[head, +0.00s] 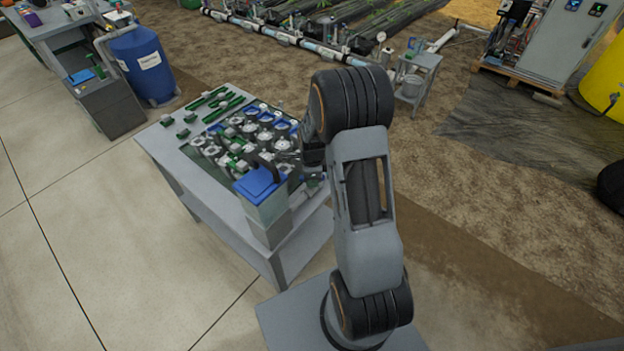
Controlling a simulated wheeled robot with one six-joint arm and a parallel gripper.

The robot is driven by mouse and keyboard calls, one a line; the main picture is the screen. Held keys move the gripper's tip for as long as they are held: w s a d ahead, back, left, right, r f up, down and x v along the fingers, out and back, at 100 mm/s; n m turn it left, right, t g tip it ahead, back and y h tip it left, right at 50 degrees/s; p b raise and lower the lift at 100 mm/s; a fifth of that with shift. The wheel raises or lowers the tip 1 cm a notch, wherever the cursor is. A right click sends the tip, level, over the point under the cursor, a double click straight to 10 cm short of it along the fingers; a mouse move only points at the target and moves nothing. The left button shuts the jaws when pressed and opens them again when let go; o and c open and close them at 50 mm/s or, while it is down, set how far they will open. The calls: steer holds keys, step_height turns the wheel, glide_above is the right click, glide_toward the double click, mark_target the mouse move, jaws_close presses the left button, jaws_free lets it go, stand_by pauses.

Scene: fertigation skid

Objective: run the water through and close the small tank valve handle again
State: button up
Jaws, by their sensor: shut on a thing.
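My gripper (313,173) hangs below my wrist at the right edge of the bench, close beside a grey box with a blue top (262,205). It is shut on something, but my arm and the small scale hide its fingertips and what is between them. A dark curved part (268,166) rises from the blue top; I cannot tell what it is. I cannot make out the small tank valve handle or its position. No running water can be seen. A blue barrel with a white label (143,66) stands at the back left.
The grey bench (166,148) holds several round gauge-like parts (262,132) and green tools (215,100). A small grey stand (420,66) is behind my arm. A grey cabinet (562,45) and a yellow tank (606,78) stand at back right. The tiled floor at left is clear.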

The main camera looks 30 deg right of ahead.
steer(key=m, duration=1)
steer(key=shift+b, duration=0.4)
steer(key=o, duration=1)
steer(key=shift+c, duration=0.2)
step_height(320, 180, up, 10)
steer(key=p, duration=0.7)
steer(key=shift+r, duration=0.1)
